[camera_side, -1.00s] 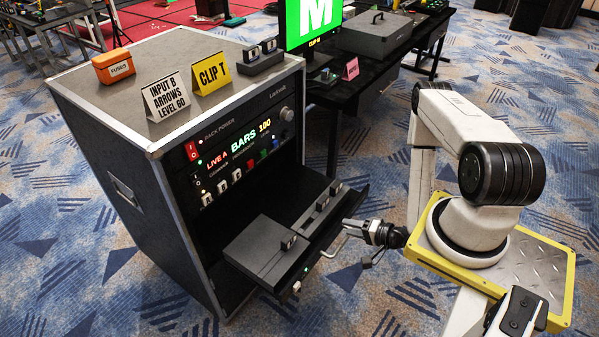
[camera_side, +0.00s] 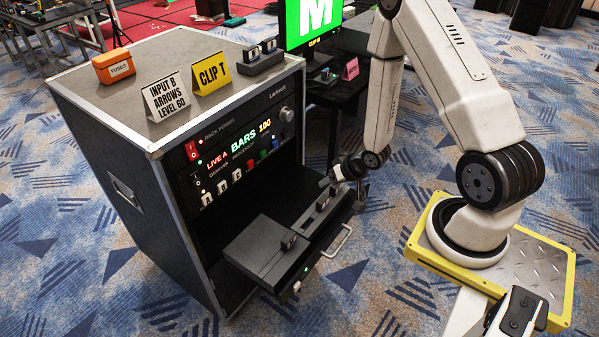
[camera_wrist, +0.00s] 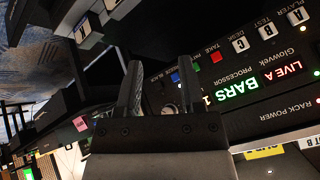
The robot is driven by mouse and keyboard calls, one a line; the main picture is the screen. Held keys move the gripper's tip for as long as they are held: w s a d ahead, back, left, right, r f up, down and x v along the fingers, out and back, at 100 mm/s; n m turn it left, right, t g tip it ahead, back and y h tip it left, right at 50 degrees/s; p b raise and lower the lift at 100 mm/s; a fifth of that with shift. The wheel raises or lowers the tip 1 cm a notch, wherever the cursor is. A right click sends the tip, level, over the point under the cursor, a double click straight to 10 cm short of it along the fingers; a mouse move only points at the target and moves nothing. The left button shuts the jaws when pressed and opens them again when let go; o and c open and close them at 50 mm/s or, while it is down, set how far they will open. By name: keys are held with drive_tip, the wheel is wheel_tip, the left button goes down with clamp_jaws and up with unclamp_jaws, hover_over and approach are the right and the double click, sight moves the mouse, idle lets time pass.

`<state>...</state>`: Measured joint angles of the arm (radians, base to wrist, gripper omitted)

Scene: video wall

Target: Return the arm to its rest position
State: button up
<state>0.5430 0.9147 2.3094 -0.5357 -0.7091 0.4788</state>
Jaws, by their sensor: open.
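My gripper (camera_side: 336,178) is in front of the flight-case rack (camera_side: 95,115), above the far right end of its pulled-out drawer (camera_side: 325,225). In the side view my arm arches high from its yellow-edged base and comes down to it. In the wrist view the two fingers of my gripper (camera_wrist: 160,80) stand apart with nothing between them, and the rack's control panel (camera_wrist: 245,85) fills the right side behind them. The drawer's handle (camera_side: 338,242) is clear of my gripper. Whether the gripper touches the drawer's contents cannot be told.
On the rack top stand an orange fuses box (camera_side: 113,66), a white sign (camera_side: 165,98), a yellow sign (camera_side: 212,73) and a small dark block (camera_side: 262,56). A monitor (camera_side: 312,22) and a dark table are behind. Open carpet lies in front of the drawer.

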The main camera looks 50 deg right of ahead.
drive_tip(key=s+a+r+n+g, duration=0.2)
drive_tip(key=a+r, duration=0.4)
drive_tip(key=r, duration=0.3)
drive_tip(key=s+a+r+n+g, duration=0.2)
drive_tip(key=s+a+r+n, duration=0.1)
drive_tip(key=a+r, duration=0.4)
wheel_tip(320, 180, up, 3)
drive_tip(key=shift+s+a+n+g, duration=0.2)
drive_tip(key=shift+s+n+g, duration=0.05)
drive_tip(key=shift+n+g, duration=0.15)
idle(0.7)
drive_tip(key=o, duration=0.7)
drive_tip(key=shift+w, duration=0.1)
